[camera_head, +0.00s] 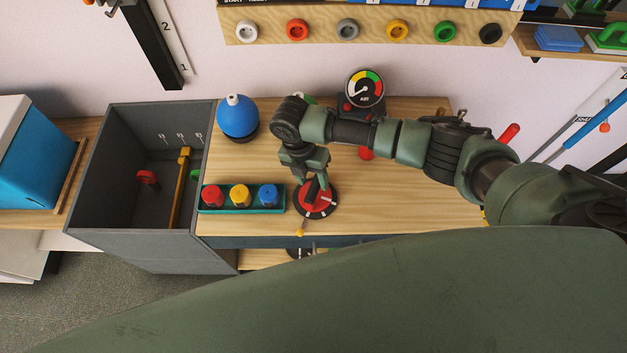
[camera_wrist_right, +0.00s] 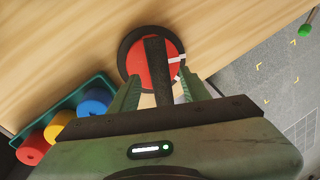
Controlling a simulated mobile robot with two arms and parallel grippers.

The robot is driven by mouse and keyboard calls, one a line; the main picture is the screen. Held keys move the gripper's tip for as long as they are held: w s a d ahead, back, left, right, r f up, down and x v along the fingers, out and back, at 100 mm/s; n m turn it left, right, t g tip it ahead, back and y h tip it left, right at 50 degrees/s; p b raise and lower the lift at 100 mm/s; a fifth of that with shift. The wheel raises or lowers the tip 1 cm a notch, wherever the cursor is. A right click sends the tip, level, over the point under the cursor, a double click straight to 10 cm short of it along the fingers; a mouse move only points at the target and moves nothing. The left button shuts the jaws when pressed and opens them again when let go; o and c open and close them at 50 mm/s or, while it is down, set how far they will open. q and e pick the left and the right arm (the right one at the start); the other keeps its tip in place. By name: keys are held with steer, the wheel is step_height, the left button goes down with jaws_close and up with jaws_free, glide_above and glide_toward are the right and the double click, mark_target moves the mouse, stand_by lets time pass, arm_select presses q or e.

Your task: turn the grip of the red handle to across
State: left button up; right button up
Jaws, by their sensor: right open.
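The red handle (camera_head: 326,206) is a round red disc with white marks on a dark round base, on the wooden bench top near its front edge. In the right wrist view the red disc (camera_wrist_right: 135,62) carries a dark bar-shaped grip (camera_wrist_right: 156,60) that runs up and down the picture. My right gripper (camera_head: 311,188) is over the disc. In the right wrist view its two green fingers (camera_wrist_right: 160,92) are open, one on each side of the grip, with gaps visible. Whether they touch it I cannot tell. My left gripper is not in view.
A teal tray (camera_head: 240,211) with red, yellow and blue knobs stands just left of the disc. A blue round object (camera_head: 237,116) and a dial gauge (camera_head: 365,89) stand behind. A grey open box (camera_head: 118,215) is at the left. Bare bench top lies right of the disc.

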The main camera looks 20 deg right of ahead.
step_height(320, 180, up, 6)
steer(key=a, duration=0.1)
steer(key=shift+w, duration=0.35)
stand_by(0.3)
